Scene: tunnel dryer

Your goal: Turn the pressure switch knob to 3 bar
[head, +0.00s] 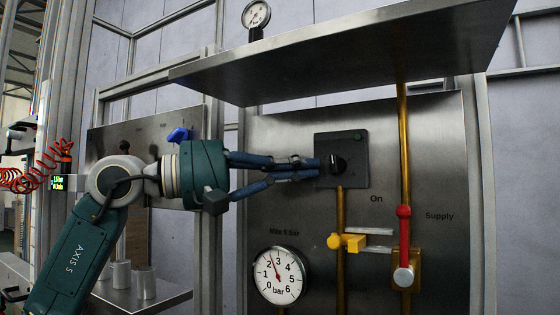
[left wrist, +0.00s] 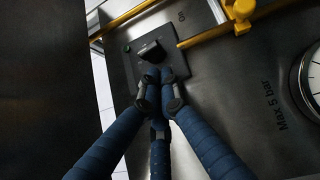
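The black pressure switch knob (head: 338,163) sits on a dark square plate (head: 355,141) on the steel panel. It also shows in the left wrist view (left wrist: 152,50). My left gripper (head: 317,167) points at the knob from the left. Its blue fingers are drawn together, and the tips (left wrist: 159,74) lie just short of the knob with nothing seen between them. The round pressure gauge (head: 279,276) below reads in bar, and its red needle stands between 2 and 3. "Max 5 bar" is printed above it. My right gripper is not in view.
A yellow valve handle (head: 347,242) and a red lever (head: 404,225) on a brass pipe are right of and below the knob. A steel shelf (head: 350,55) overhangs the panel. A blue knob (head: 178,135) shows behind my left arm.

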